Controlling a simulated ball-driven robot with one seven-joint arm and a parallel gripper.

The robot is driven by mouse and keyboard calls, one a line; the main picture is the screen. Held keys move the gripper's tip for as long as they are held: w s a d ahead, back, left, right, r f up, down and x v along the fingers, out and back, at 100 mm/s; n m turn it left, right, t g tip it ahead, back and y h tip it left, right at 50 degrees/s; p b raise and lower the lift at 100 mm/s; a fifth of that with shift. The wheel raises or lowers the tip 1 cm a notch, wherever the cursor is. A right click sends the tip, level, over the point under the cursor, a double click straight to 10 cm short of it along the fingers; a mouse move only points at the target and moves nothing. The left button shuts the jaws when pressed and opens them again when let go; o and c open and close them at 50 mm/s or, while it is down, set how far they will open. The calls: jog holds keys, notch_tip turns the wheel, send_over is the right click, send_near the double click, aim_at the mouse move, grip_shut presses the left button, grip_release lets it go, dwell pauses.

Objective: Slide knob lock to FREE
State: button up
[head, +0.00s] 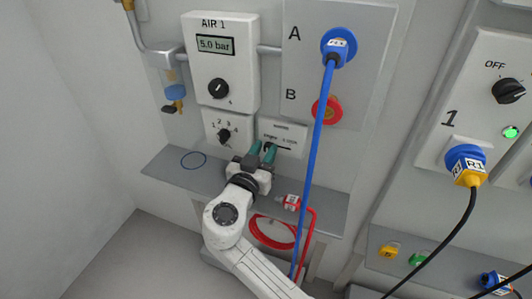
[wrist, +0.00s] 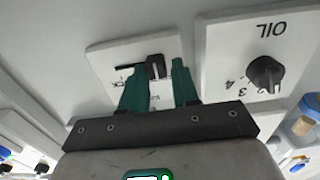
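The small white lock panel (head: 284,135) is on the wall, right of the numbered knob panel; its lettering is too small to read surely. In the wrist view, where lettering appears upside down, its black slide knob (wrist: 155,67) sits in a dark slot that extends to the left. My gripper (head: 263,150) has teal fingers and is in front of this panel, partly hiding it. In the wrist view my gripper (wrist: 157,78) is open, with one finger on each side of the slide knob.
The OIL dial (wrist: 266,73) is close beside my gripper; it also shows in the head view (head: 225,135). A blue cable (head: 318,140) hangs right of my gripper.

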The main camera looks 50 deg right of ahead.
jog(key=o, duration=0.4)
jog(key=shift+a, duration=0.15)
jog(key=v, duration=1)
jog(key=shift+a+b, duration=0.3)
jog(key=shift+s, duration=0.1)
